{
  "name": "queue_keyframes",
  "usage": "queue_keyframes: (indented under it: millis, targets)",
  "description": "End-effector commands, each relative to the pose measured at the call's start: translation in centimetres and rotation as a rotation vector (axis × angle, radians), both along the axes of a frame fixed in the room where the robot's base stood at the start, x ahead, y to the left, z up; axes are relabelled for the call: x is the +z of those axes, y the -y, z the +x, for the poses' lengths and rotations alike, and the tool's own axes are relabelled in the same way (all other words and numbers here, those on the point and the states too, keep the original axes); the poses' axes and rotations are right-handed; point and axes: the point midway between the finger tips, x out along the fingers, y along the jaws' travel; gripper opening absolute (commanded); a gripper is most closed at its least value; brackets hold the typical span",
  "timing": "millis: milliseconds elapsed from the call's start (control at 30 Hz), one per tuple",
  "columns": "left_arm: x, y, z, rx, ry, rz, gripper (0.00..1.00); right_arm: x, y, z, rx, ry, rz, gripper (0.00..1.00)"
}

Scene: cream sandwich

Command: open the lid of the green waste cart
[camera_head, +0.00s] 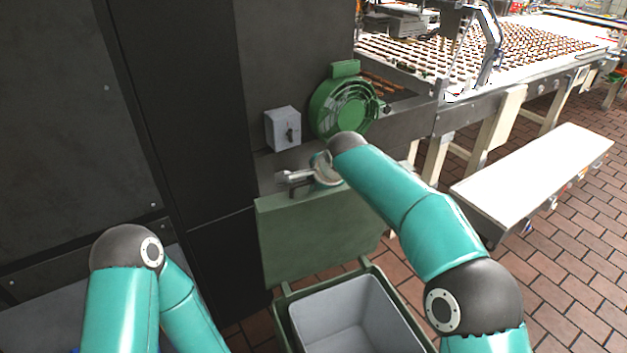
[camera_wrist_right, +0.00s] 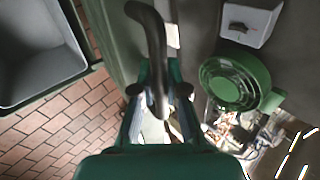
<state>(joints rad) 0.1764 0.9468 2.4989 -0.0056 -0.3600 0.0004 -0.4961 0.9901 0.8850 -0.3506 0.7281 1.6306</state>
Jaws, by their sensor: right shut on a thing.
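The green waste cart (camera_head: 278,312) stands at the lower middle of the head view, and its grey inside (camera_head: 350,318) is exposed. Its green lid (camera_head: 315,235) stands raised, roughly upright, in front of the dark cabinet. My right gripper (camera_head: 290,180) is at the lid's top edge. In the right wrist view, my right gripper (camera_wrist_right: 155,95) is shut on a dark, curved lid handle (camera_wrist_right: 150,30). The grey cart interior also shows in this view (camera_wrist_right: 35,55). My left arm is at the lower left of the head view, with its gripper out of view.
A dark cabinet (camera_head: 200,120) rises behind the cart. A grey switch box (camera_head: 283,130) and a round green fan (camera_head: 345,103) are just above the lid. A conveyor with rows of sandwiches (camera_head: 520,42) and a white-topped bench (camera_head: 540,170) are at right. Brick floor is clear at lower right.

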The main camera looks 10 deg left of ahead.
Motion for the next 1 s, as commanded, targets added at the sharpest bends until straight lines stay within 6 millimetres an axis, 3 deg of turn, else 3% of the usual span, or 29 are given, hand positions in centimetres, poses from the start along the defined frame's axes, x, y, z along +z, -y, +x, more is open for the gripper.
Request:
queue_keyframes:
  millis: [100,133,267,733,1000]
  targets:
    - [0.0,0.0,0.0,0.000,0.000,0.000,0.81,-0.3,0.0,0.1,0.000,-0.004,-0.004,0.00]
    - [0.0,0.0,0.0,0.000,0.000,0.000,0.81,-0.3,0.0,0.1,0.001,-0.004,-0.004,0.18]
    - [0.0,0.0,0.0,0.000,0.000,0.000,0.81,-0.3,-0.3,0.0,0.005,-0.003,-0.004,0.39]
    - [0.1,0.0,0.0,0.000,0.001,0.000,0.81,0.2,-0.6,-0.3,0.012,-0.001,0.000,0.39]
    - [0.1,0.0,0.0,0.000,0.000,0.000,0.81,3.2,0.6,-2.4,0.012,0.003,0.002,0.39]
